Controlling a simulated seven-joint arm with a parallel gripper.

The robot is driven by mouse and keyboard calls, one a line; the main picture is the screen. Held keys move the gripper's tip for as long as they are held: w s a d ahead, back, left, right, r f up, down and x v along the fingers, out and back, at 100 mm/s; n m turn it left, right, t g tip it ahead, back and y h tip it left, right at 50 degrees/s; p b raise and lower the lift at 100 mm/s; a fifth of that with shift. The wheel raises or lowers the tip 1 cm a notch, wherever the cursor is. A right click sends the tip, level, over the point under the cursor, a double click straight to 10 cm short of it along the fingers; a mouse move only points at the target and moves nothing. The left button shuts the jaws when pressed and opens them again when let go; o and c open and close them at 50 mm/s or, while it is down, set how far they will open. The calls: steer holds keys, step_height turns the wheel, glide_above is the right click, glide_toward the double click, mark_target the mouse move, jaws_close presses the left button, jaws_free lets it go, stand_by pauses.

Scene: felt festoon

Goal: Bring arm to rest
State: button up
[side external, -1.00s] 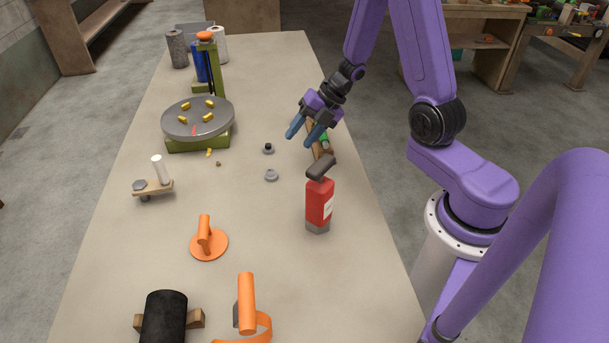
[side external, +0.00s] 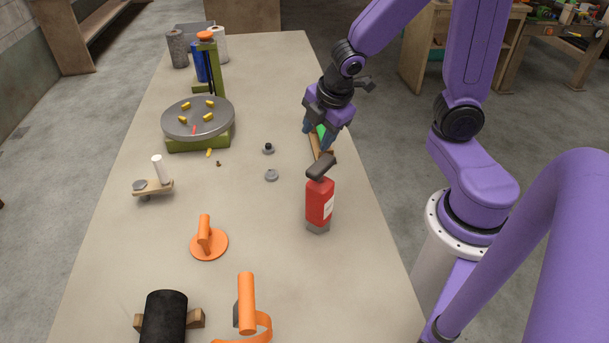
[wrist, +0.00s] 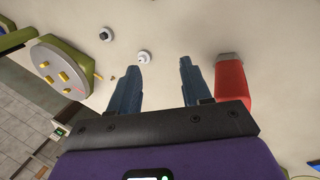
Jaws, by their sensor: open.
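My gripper (side external: 320,135) is purple with blue fingers. It hangs above the right side of the table, fingers pointing down, behind the red bottle (side external: 320,203) in the side view. In the wrist view my gripper (wrist: 157,85) has its two fingers apart with only bare tabletop between them. The red bottle (wrist: 231,80) shows just right of the right finger there. A wooden item with a green part (side external: 320,147) lies under the gripper and is partly hidden by it.
A round grey plate (side external: 180,122) with several yellow pieces stands at the left on a green base. Two small round parts, one black-topped (side external: 268,148) and one grey (side external: 271,175), lie mid-table. Orange handled tools (side external: 208,243) and a black roller (side external: 165,318) are nearer. The table's centre is mostly clear.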

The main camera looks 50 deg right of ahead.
steer(key=s+a+r+m+g, duration=0.1)
steer(key=s+a+r, duration=0.1)
steer(key=s, duration=0.7)
steer(key=s+a+r+m+g+y, duration=0.1)
steer(key=s+a+r+m+g, duration=0.1)
steer(key=s, duration=0.6)
steer(key=shift+s+a+r+m+g, duration=0.3)
steer(key=shift+s+a, duration=0.05)
steer(key=shift+a, duration=0.2)
